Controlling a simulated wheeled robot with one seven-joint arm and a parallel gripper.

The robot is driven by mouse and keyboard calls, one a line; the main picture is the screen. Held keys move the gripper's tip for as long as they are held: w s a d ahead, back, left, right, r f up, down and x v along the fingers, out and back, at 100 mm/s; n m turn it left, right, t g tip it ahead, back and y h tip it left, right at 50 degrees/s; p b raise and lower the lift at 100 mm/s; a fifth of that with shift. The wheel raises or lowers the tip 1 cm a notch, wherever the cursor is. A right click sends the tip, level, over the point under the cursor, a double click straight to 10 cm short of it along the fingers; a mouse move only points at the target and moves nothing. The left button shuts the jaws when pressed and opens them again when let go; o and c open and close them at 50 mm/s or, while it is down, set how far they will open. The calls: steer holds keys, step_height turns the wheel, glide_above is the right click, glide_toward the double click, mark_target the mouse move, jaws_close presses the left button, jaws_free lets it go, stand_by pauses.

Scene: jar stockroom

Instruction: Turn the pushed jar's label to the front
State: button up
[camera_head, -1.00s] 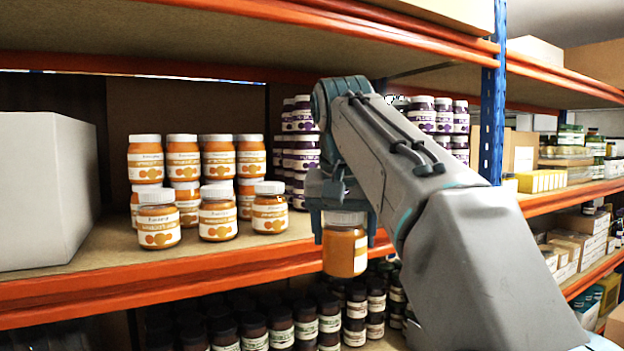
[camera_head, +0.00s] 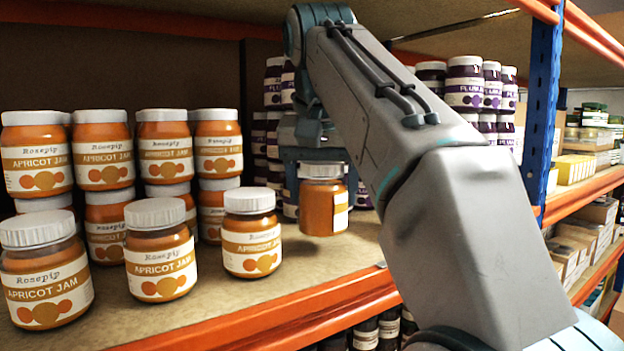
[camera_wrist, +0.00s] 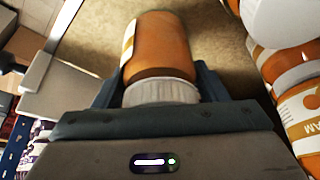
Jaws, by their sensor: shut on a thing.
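My gripper (camera_head: 318,168) is shut on an orange apricot jam jar (camera_head: 318,212) with a white lid, at the right end of the front row. The jar's plain orange side faces the body camera, and only the edge of its white label shows at the right. In the wrist view the jar (camera_wrist: 163,50) sits between the two fingers of my gripper (camera_wrist: 160,85), with the label edge at its left. I cannot tell whether its base touches the shelf.
A front-row apricot jar (camera_head: 251,240) stands just left of the held jar, label forward. Several stacked apricot jars (camera_head: 165,150) fill the left. Plum jars (camera_head: 465,85) stand behind and right. The shelf's orange front edge (camera_head: 290,318) runs below; bare board (camera_head: 345,265) lies in front.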

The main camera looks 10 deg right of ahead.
mark_target(324, 206)
steer(key=shift+w+f, duration=0.1)
steer(key=shift+w, duration=0.1)
steer(key=shift+s+f, duration=0.2)
steer(key=shift+f, duration=0.9)
steer(key=shift+d+m+g+h, duration=0.1)
steer(key=shift+m+g+h, duration=0.4)
steer(key=shift+m, duration=1.4)
steer(key=shift+f, duration=0.3)
steer(key=o, duration=1.6)
steer(key=shift+c, duration=0.2)
